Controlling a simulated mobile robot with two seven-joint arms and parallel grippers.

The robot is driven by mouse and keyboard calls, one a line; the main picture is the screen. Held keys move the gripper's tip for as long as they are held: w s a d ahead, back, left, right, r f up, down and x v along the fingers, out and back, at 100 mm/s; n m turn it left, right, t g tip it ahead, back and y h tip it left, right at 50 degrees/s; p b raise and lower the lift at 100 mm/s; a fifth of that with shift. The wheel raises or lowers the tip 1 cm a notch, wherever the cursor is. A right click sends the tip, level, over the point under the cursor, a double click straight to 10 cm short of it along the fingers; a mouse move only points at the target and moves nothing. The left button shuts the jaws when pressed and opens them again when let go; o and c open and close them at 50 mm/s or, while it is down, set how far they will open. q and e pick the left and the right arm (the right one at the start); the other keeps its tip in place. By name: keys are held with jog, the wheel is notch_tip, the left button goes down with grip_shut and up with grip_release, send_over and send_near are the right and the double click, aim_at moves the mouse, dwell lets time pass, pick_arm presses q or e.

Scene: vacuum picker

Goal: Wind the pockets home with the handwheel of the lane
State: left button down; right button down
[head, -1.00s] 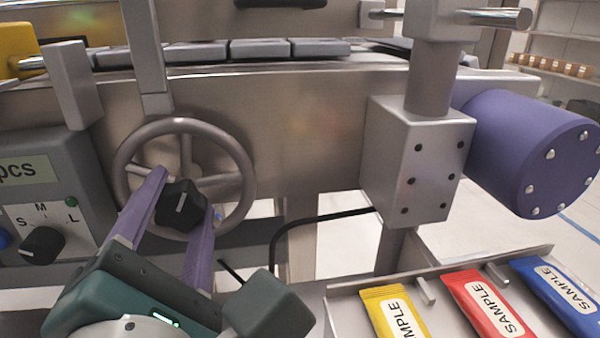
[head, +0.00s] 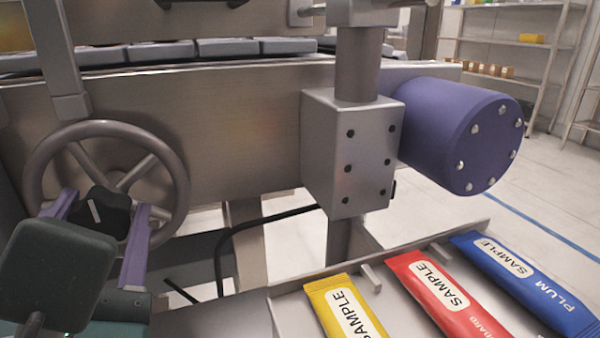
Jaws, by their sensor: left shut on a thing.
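The grey handwheel (head: 178,178) with its spokes is at the left of the head view, on the metal side of the lane (head: 235,120). A black knob (head: 97,212) with a white line is at the wheel's middle. My left gripper (head: 97,218) has its two purple fingers on either side of this knob, shut on it. A dark green block of my left gripper hides the wheel's lower left. The grey pockets (head: 228,47) stand in a row along the top of the lane. My right gripper is out of view.
A metal tray (head: 290,305) at the lower right holds yellow (head: 345,310), red (head: 440,295) and blue (head: 525,285) sample packets. A metal box (head: 350,155) and a purple cylinder (head: 462,135) stick out from the lane. A black cable hangs below.

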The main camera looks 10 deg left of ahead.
pick_arm(q)
jog(key=shift+c, duration=1.3)
grip_release()
jog(key=shift+s, duration=0.1)
jog(key=v, duration=1)
